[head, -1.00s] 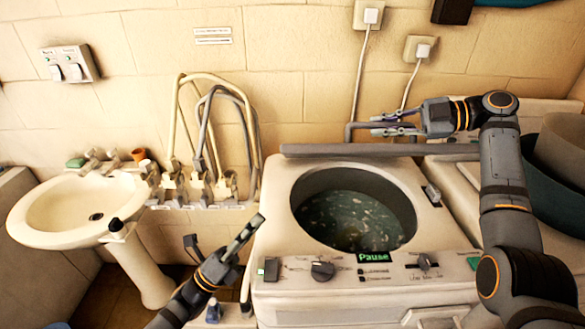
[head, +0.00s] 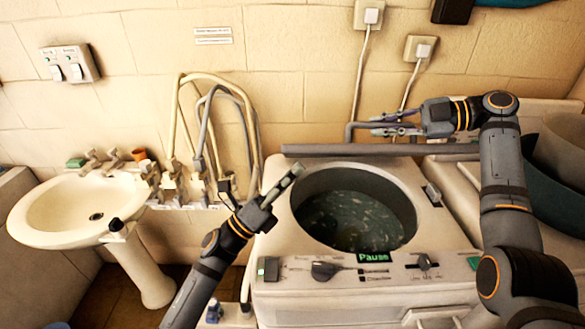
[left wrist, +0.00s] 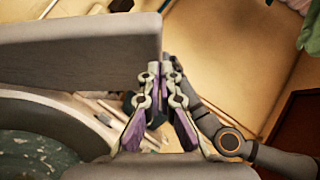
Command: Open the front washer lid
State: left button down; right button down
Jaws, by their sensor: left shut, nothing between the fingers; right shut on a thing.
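The front washer (head: 268,240) has its grey lid (head: 380,150) standing up at the back, seen edge-on, with its round tub (head: 355,210) uncovered and water inside. In the left wrist view the raised lid (left wrist: 80,48) is a broad grey slab. My left gripper (head: 288,179) is shut and empty at the tub's left rim. In the left wrist view its fingertips (left wrist: 168,68) are beside the lid's edge; I cannot tell whether they touch. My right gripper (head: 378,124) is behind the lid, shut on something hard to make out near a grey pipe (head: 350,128).
A washbasin (head: 60,228) stands at the left. Hoses (head: 240,100) rise between it and the washer. The front panel has a dark dial (head: 325,270) and a "Pause" display (head: 373,257). A dark tub with a beige bin (head: 560,145) stands at the right.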

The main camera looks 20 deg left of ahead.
pick_arm(q)
jog(key=shift+w+a+r, duration=0.15)
jog(key=shift+w+r, duration=0.2)
jog(key=shift+r, duration=0.15)
